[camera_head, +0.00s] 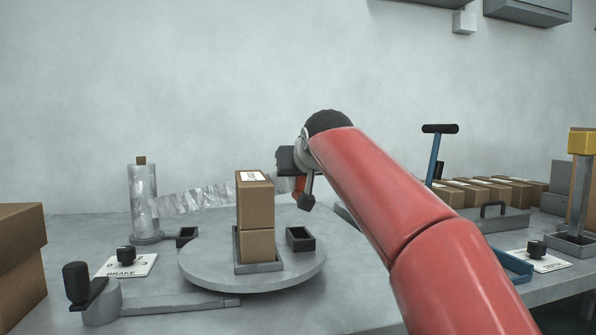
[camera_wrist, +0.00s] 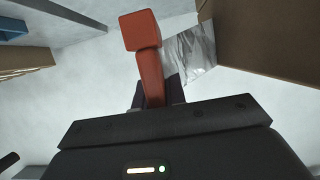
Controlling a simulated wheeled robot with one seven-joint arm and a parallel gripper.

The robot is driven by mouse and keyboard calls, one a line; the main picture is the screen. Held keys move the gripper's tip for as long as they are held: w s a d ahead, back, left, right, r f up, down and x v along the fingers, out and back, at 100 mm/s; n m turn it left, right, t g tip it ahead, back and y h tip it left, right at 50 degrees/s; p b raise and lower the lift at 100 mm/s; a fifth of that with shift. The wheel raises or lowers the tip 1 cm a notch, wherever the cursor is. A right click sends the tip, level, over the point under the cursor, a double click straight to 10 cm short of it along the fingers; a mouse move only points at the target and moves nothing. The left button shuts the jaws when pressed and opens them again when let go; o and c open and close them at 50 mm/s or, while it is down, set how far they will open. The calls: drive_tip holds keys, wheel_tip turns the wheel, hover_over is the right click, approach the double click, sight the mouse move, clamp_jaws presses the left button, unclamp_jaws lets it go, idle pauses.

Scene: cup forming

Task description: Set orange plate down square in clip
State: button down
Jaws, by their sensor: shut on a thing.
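My gripper (camera_wrist: 154,97) is shut on an orange plate (camera_wrist: 141,32), a narrow stem with a block-shaped end reaching away from the dark fingers. In the head view, only a sliver of the orange plate (camera_head: 299,187) shows behind my wrist, above the table. Clear film (camera_head: 215,195) stretches from the roll to beside the plate; it also shows in the wrist view (camera_wrist: 190,53). A dark open-topped holder (camera_head: 300,239) sits on the turntable, right of the boxes. A similar dark holder (camera_head: 187,236) stands near the roll. I cannot tell which is the clip.
Two stacked cartons (camera_head: 255,205) stand on the round turntable (camera_head: 200,272). The film roll (camera_head: 143,200) stands behind left. A crank with a black knob (camera_head: 76,282) lies front left. Several cartons (camera_head: 490,191) and a blue T-handle (camera_head: 436,150) are at right.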

drive_tip(key=shift+f+b, duration=3.65)
drive_tip(key=shift+f, duration=1.05)
drive_tip(key=shift+f, duration=0.15)
drive_tip(key=c, duration=1.4)
unclamp_jaws()
drive_tip(key=shift+o, duration=0.2)
drive_tip(key=shift+s, duration=0.1)
drive_tip(key=v, duration=0.7)
drive_tip(key=shift+s+d, duration=0.1)
drive_tip(key=shift+s, duration=0.15)
